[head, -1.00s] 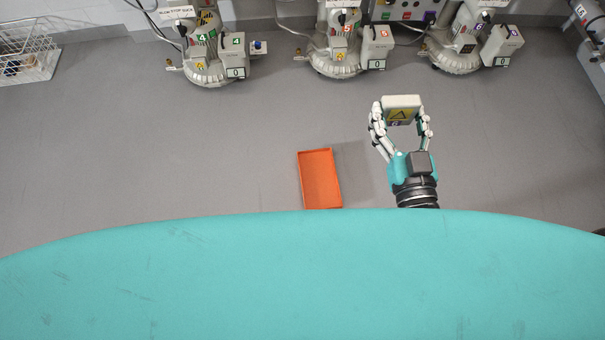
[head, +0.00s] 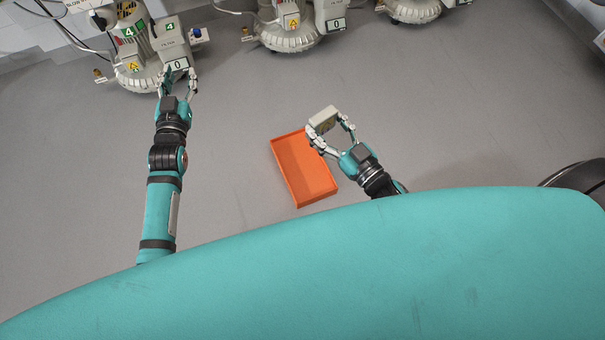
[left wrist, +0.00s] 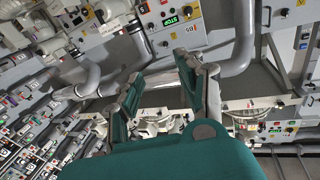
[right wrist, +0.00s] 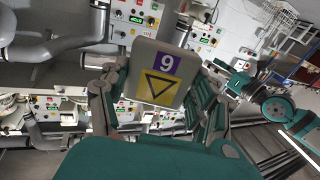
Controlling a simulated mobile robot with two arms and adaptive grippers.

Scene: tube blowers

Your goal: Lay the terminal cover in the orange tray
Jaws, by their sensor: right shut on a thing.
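The terminal cover (head: 322,118) is a pale grey box. In the right wrist view the cover (right wrist: 155,77) shows a purple "9" label and a yellow warning triangle. My right gripper (head: 329,128) is shut on it, with fingers on its two sides. The orange tray (head: 306,178) looks empty on the floor. The cover appears by the tray's upper right corner in the head view; its height above the floor is hard to tell. My left gripper (head: 178,88) is open, its fingers apart and empty in the left wrist view (left wrist: 160,85).
A blower unit (head: 150,50) marked 4 stands at the upper left, just beyond my left gripper. Two more blowers (head: 290,25) (head: 415,8) stand along the top. The grey floor around the tray is clear.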

